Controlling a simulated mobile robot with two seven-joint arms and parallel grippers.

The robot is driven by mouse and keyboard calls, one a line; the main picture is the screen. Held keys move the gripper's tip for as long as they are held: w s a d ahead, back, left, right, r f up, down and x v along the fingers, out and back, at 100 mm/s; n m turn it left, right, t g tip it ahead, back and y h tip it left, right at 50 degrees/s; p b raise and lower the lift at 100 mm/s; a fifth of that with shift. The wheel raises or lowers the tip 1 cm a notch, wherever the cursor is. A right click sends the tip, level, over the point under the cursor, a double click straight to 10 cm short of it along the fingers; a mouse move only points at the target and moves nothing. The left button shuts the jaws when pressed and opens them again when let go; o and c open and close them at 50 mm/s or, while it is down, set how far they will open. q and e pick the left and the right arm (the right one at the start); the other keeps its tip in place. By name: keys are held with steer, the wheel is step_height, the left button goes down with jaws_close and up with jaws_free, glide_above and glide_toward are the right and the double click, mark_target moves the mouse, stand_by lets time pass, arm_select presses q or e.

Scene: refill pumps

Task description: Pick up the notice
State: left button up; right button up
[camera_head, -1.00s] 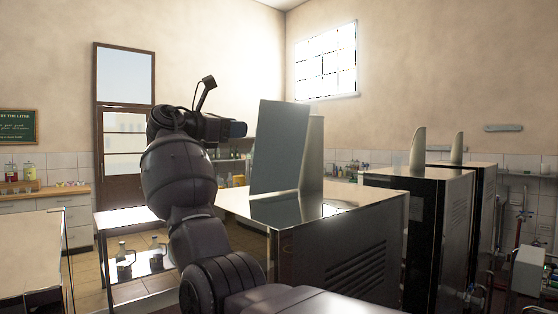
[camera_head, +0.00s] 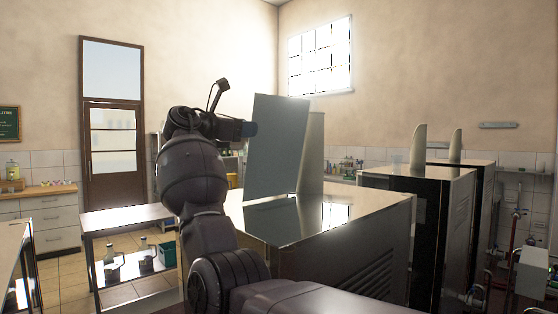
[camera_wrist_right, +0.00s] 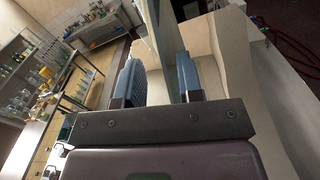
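The notice looks like a flat grey panel (camera_head: 280,150) standing on the shiny top of a metal cabinet (camera_head: 350,215), in front of a pale upright fin. Its printed side does not show. My right gripper (camera_head: 250,128) is at the panel's left edge in the head view. In the right wrist view, my right gripper (camera_wrist_right: 160,82) has its two blue-grey fingers apart. The panel (camera_wrist_right: 166,30) reaches down between them, closer to the right finger. Contact with the fingers cannot be made out. My left gripper is in neither view.
Two dark cabinets with pale fins stand to the right (camera_head: 415,235). A low metal table (camera_head: 125,218) with bottles on its lower shelf stands at the left. A wooden door (camera_head: 113,150) and a counter (camera_head: 45,190) are behind.

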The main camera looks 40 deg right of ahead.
mark_target(262, 126)
steer(key=shift+d+f+p, duration=0.1)
steer(key=shift+d+p, duration=0.7)
steer(key=shift+d, duration=1.9)
steer(key=shift+a, duration=0.1)
jaws_close()
